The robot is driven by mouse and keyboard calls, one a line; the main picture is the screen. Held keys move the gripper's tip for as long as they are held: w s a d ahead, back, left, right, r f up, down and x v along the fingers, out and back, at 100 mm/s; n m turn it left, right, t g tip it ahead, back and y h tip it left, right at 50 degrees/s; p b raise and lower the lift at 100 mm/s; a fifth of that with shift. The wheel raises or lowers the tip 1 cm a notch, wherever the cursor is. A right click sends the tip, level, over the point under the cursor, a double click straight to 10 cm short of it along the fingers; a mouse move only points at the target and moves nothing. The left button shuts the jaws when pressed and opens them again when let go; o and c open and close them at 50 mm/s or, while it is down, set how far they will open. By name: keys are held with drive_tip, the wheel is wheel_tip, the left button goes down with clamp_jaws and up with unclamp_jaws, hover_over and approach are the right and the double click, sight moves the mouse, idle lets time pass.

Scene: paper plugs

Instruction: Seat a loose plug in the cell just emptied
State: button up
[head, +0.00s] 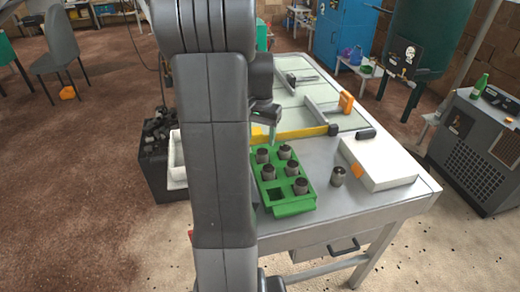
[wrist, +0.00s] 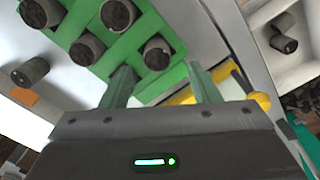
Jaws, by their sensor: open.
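A green tray (head: 294,210) stands on the table with several dark paper plugs (head: 291,168) upright in its cells. The near-left cell (head: 277,194) is empty. One loose plug (head: 338,176) stands on the table right of the tray; in the wrist view a loose plug (wrist: 30,72) shows at the left. My gripper (head: 271,128) is above the far end of the tray, partly hidden by my arm. In the wrist view my gripper (wrist: 163,82) has its green fingers apart with nothing between them, and the tray (wrist: 121,47) lies beyond them.
A white box (head: 378,163) lies right of the loose plug, with an orange piece (head: 357,171) by it. A yellow bar (head: 302,133) runs behind the tray. A white bin (wrist: 247,22) with plugs shows at the right of the wrist view. The front right tabletop is clear.

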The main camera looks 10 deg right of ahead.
sight(259, 152)
wheel_tip(259, 152, up, 5)
drive_tip(key=shift+w+r, duration=0.1)
drive_tip(key=shift+w, duration=0.05)
idle(0.4)
wheel_tip(259, 152, down, 12)
drive_tip(key=shift+r+p, duration=0.1)
drive_tip(key=shift+p, duration=0.25)
drive_tip(key=shift+a, duration=0.1)
idle(0.3)
